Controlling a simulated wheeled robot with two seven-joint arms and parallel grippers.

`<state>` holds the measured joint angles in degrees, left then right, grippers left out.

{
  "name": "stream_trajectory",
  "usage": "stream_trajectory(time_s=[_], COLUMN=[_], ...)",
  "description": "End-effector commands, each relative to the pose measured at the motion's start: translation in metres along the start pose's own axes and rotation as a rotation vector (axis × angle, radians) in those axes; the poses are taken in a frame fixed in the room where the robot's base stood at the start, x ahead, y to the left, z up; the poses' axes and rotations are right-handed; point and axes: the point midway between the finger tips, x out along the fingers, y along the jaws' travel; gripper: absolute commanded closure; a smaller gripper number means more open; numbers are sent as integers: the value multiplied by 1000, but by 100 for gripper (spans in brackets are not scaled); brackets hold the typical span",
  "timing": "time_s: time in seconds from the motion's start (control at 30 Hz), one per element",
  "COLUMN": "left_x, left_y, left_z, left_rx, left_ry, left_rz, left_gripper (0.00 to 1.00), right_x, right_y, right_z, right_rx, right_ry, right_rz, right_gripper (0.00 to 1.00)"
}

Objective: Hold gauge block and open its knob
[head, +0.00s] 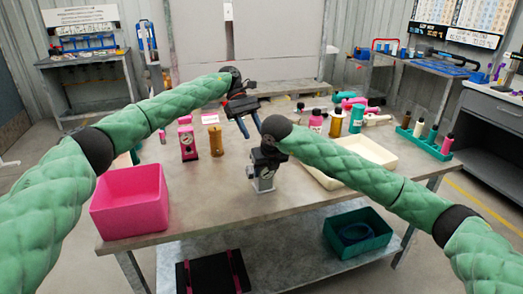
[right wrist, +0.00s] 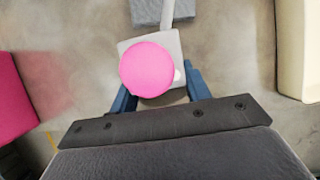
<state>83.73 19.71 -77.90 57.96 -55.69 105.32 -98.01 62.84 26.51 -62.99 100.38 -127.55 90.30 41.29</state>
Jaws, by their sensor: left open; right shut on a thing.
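The gauge block (head: 262,183) is a small grey block with a round dial on its front, near the table's front middle. In the right wrist view, the grey block (right wrist: 172,47) has a round pink knob (right wrist: 146,68) on top. My right gripper (head: 264,165) is shut on the block from above, with its blue fingers (right wrist: 160,92) on either side. The knob is hidden under the gripper in the head view. My left gripper (head: 244,124) is open and empty, above and slightly left of the block and apart from it.
A pink bin (head: 130,205) stands at the table's left front, and a cream tray (head: 375,151) at right. A pink device with a dial (head: 188,143) and a brown cylinder (head: 216,141) stand behind left. Several bottles and a green rack (head: 430,146) are farther right. The table (head: 215,205) is clear around the block.

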Motion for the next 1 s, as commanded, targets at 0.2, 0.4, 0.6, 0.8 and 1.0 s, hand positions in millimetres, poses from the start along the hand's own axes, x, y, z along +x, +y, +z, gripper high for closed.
stream_trajectory(time_s=[0.2, 0.4, 0.6, 0.8, 1.0], left_x=[39, 64, 76, 78, 77], left_y=[0, 0, 0, 0, 0], left_z=[0, 0, 0, 0, 0], left_rx=[1, 0, 0, 0, 0], left_ry=[-1, -1, 0, 0, 0], left_rz=[-2, 1, 0, 1, 1], left_gripper=[59, 59, 59, 59, 80], right_x=[0, 0, 0, 0, 0], right_y=[0, 0, 0, 0, 0], right_z=[0, 0, 0, 0, 0], right_rx=[0, 0, 0, 0, 0], right_ry=[0, 0, 0, 0, 0], right_rz=[0, 0, 0, 0, 0], right_gripper=[90, 90, 90, 90, 90])
